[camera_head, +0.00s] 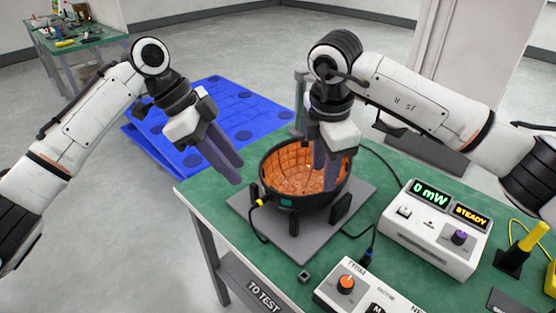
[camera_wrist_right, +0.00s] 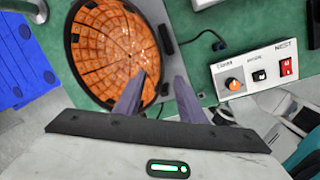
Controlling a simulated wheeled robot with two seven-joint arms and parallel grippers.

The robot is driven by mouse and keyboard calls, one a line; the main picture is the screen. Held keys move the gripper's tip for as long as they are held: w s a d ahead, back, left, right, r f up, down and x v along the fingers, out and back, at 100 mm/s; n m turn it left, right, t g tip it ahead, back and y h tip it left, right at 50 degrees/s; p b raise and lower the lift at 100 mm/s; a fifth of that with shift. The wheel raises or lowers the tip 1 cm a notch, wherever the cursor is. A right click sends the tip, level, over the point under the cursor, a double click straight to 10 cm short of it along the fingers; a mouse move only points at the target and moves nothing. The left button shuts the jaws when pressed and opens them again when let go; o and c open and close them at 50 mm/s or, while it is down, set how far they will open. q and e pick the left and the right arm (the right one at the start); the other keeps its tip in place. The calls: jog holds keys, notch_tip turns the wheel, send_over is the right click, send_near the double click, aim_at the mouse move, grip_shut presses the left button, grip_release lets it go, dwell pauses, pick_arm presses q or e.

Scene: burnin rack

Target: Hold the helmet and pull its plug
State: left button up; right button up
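The helmet (camera_head: 300,205) is a dark bowl with an orange tiled inside, lying open side up on a grey stand (camera_head: 355,205) on the green table. It also shows in the right wrist view (camera_wrist_right: 110,50). A yellow plug (camera_head: 260,203) with a black cable sits at the helmet's left side, beside a teal patch. My right gripper (camera_head: 327,185) is above the helmet. In the right wrist view its fingers (camera_wrist_right: 160,78) are apart, one over the bowl and one outside its rim; contact cannot be told. My left gripper (camera_head: 238,172) is open and empty, left of the helmet, above the table edge.
A white meter box (camera_head: 435,228) reading "0 mW" and "STEADY" stands right of the helmet. A control box (camera_head: 365,290) with an orange knob is at the front. A yellow-handled tool (camera_head: 530,240) stands far right. A blue pallet (camera_head: 230,105) lies behind the table.

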aim_at(322, 205)
jog(key=f, duration=0.3)
jog(key=w+f, duration=0.1)
jog(key=f, duration=0.5)
jog(key=shift+w+d+f, duration=0.1)
jog(key=shift+w+d, duration=0.15)
jog(key=shift+d, duration=0.1)
grip_shut()
jog(key=shift+s+d+f, duration=0.1)
jog(key=shift+d, duration=0.1)
dwell(0.6)
